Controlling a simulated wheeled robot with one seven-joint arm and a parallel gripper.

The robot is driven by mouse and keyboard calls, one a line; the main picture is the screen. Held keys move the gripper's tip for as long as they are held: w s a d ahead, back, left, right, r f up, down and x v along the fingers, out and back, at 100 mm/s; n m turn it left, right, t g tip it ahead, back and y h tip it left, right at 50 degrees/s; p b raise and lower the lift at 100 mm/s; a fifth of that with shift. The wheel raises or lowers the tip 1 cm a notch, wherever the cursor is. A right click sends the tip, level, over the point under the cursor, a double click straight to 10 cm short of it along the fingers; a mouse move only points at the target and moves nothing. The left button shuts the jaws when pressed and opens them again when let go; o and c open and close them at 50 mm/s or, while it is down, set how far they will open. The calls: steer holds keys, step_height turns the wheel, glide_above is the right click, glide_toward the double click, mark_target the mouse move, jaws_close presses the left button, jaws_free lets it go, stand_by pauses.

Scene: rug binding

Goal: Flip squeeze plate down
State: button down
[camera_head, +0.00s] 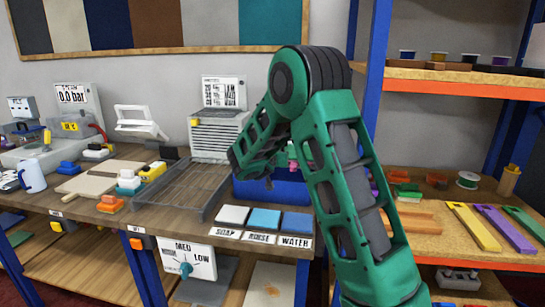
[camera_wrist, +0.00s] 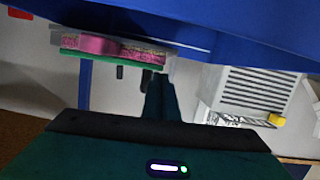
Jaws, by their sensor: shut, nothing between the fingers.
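A pale, partly see-through plate (camera_wrist: 170,62) with pink pieces (camera_wrist: 115,47) and a green strip (camera_wrist: 105,58) is in the wrist view's upper left; it may be the squeeze plate. It lies close beside a large blue surface (camera_wrist: 230,25), probably the blue bin (camera_head: 285,190) in the head view. My gripper (camera_wrist: 158,76) is shut and empty, its dark fingertips just short of the plate's right end; I cannot tell whether they touch.
A dark slatted tray (camera_head: 175,190) and a white louvred unit (camera_head: 215,135) stand left of the bin. White and blue pads (camera_head: 264,219) lie in front, with SOAP, RINSE and WATER labels. Orange shelves (camera_head: 450,240) with coloured strips stand at right, beside a blue post (camera_head: 372,70).

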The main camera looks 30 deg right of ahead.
steer(key=shift+s+f, duration=0.1)
steer(key=shift+f, duration=0.35)
steer(key=shift+r, duration=0.1)
step_height(320, 180, up, 4)
steer(key=shift+f, duration=0.1)
steer(key=r+v, duration=0.1)
steer(key=v, duration=0.9)
steer(key=s+a+f+n+g+y, duration=0.2)
steer(key=s+a+f+y, duration=0.15)
steer(key=s, duration=0.75)
steer(key=s+a+f+n+g+y, duration=0.25)
steer(key=s+a, duration=0.25)
steer(key=s, duration=0.5)
steer(key=s+a+f+n+g+y, duration=0.3)
steer(key=s+a+y, duration=0.1)
steer(key=s, duration=0.7)
steer(key=s+d+f+m+g, duration=0.1)
steer(key=s+d+m+g, duration=0.1)
steer(key=s+d, duration=0.3)
steer(key=s+d+m+g, duration=0.2)
steer(key=s+d+m, duration=0.2)
steer(key=s, duration=0.7)
steer(key=d, duration=0.2)
steer(key=shift+d+f+m, duration=0.3)
steer(key=shift+f+m, duration=0.05)
steer(key=shift+f, duration=0.05)
